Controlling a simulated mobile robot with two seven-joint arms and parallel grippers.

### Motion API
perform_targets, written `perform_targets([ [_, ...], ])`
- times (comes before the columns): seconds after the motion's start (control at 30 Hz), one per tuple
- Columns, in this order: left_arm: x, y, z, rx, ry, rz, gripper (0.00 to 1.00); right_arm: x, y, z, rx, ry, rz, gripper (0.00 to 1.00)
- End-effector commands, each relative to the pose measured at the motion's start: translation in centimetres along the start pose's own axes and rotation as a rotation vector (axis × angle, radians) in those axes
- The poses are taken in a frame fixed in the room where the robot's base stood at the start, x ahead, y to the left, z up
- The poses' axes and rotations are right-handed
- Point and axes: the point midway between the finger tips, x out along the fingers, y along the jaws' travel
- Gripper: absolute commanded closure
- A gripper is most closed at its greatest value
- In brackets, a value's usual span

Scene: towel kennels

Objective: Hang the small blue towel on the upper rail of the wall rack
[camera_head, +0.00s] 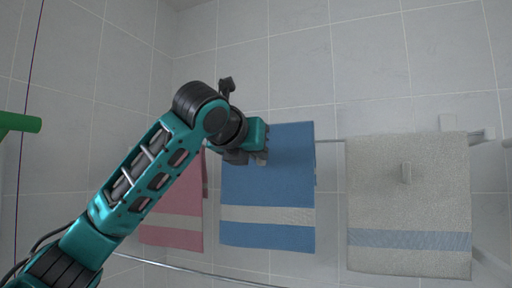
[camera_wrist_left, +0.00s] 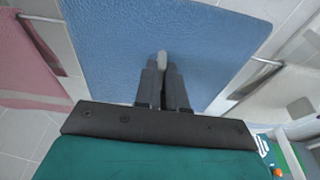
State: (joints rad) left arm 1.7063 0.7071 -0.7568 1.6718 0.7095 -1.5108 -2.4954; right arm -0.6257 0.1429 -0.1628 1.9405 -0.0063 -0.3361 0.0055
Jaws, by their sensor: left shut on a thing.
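The blue towel (camera_head: 267,179) with a pale stripe hangs spread and nearly straight in front of the wall, at the upper rail (camera_head: 330,140). Its top edge shows slightly above the rail's line. I cannot tell whether it lies over the rail or only in front of it. My left gripper (camera_head: 262,157) is at the towel's upper part, shut on a small pale tab on its face. In the left wrist view, the towel (camera_wrist_left: 110,45) fills the space beyond the fingers (camera_wrist_left: 163,85), and the tab (camera_wrist_left: 162,62) shows between their tips. My right gripper is out of view.
A pink towel (camera_head: 175,215) hangs close on the left, partly behind my arm. A beige towel (camera_head: 408,210) with a blue stripe hangs over the rail on the right. A lower rail (camera_head: 190,269) crosses below. A green rod (camera_head: 20,122) enters at the left edge.

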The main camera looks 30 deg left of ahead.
Motion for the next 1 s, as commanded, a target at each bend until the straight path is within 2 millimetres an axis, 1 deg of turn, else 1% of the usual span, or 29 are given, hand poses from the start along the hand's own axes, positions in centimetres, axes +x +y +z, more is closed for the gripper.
perform_targets([
  [0.1,0.2,0.0,-0.6,0.001,-0.001,0.0,1.0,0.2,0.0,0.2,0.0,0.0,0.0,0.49],
  [0.57,0.2,0.0,-0.7,0.0,-0.001,0.0,1.0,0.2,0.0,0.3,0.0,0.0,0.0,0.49],
  [1.0,0.7,0.0,-3.0,0.0,-0.002,0.0,1.0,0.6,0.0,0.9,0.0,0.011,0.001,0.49],
])
